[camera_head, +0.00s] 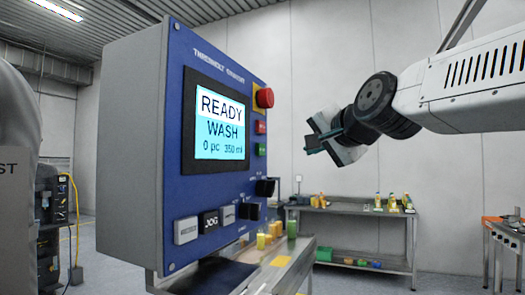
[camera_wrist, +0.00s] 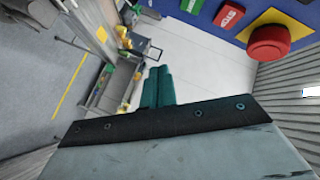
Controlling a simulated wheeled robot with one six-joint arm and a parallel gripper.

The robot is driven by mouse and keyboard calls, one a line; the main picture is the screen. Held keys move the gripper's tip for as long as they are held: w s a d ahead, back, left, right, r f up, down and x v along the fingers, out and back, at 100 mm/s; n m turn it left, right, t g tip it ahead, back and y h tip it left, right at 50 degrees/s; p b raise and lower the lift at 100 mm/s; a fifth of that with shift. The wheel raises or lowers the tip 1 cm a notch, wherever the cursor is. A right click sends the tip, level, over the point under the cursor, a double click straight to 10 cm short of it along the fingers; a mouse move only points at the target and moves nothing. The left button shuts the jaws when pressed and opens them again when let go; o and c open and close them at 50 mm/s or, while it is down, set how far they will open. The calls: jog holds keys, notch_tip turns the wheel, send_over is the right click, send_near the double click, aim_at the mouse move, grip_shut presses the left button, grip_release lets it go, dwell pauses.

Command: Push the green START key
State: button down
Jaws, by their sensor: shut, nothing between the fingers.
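The green START key (camera_head: 262,149) sits on the right side of the blue panel, below a red key (camera_head: 261,127). In the wrist view the green key (camera_wrist: 192,5) is at the top edge, partly cut off. My gripper (camera_head: 309,150) is to the right of the panel at about the height of the green key, apart from it in the picture. In the wrist view its teal fingers (camera_wrist: 158,86) are together with nothing between them, below and left of the green key.
A red mushroom button (camera_head: 265,98) on a yellow plate stands out above the keys. The screen (camera_head: 221,118) reads READY, WASH, 0 pc, 350 ml. Black knobs (camera_head: 265,187) and a JOG key (camera_head: 211,221) are lower. A workbench (camera_head: 345,212) with bottles stands behind.

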jog(key=w+a, duration=0.3)
jog(key=a, duration=0.5)
jog(key=shift+a, duration=0.15)
dwell(2.0)
jog(key=shift+w+a, duration=0.1)
jog(key=shift+a, duration=0.15)
jog(key=shift+w+a, duration=0.15)
jog(key=shift+a, duration=0.2)
dwell(0.6)
jog(key=shift+d, duration=0.15)
jog(key=shift+s+d, duration=0.3)
jog(key=shift+d, duration=0.3)
jog(key=d, duration=0.1)
jog(key=s+d, duration=0.1)
jog(key=d, duration=0.2)
jog(key=shift+s+d, duration=0.35)
